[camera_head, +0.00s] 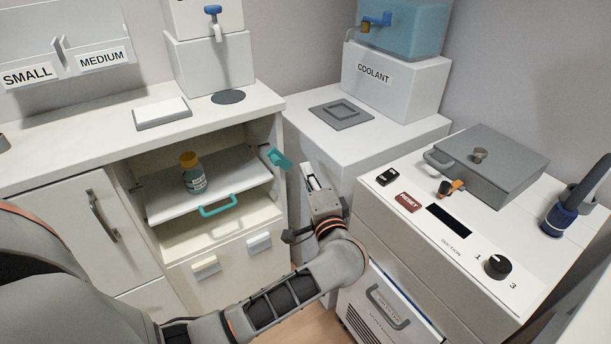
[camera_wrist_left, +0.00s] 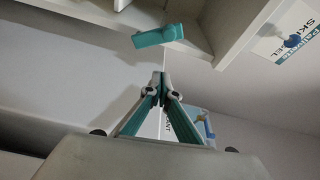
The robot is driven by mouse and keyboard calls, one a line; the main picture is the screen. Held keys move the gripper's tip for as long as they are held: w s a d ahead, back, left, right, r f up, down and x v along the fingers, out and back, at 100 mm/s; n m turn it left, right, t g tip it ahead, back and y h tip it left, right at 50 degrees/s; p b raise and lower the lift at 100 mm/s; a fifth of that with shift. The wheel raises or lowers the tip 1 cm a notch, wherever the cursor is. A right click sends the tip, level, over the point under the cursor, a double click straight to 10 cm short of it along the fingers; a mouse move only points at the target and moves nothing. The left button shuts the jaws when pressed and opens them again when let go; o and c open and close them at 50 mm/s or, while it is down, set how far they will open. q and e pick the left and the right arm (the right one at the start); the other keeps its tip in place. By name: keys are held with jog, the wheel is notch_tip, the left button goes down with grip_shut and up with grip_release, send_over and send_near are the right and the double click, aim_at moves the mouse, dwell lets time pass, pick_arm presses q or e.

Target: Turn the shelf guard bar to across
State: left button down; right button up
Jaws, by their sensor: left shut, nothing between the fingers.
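The teal shelf guard bar (camera_head: 278,158) is a short piece at the right post of the open shelf bay. In the head view it sticks out to the right of the opening, not across it. It also shows in the left wrist view (camera_wrist_left: 158,35), beyond the fingertips and apart from them. My left gripper (camera_head: 312,177) is shut and empty, to the right of the bar and a little below it. In the left wrist view its fingertips (camera_wrist_left: 159,80) meet. My right gripper is not in view.
A white shelf with a teal handle (camera_head: 219,207) holds a yellow-capped bottle (camera_head: 193,175) inside the bay. A white block with a grey pad (camera_head: 341,114) stands behind my gripper. A control console (camera_head: 455,235) is at the right.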

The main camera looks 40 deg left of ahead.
aim_at(288, 163)
pick_arm(q)
jog(key=a, duration=0.6)
jog(key=shift+w+a+p, duration=0.15)
jog(key=shift+p, duration=0.2)
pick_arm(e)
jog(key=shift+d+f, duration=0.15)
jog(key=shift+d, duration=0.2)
pick_arm(q)
jog(key=shift+f, duration=0.1)
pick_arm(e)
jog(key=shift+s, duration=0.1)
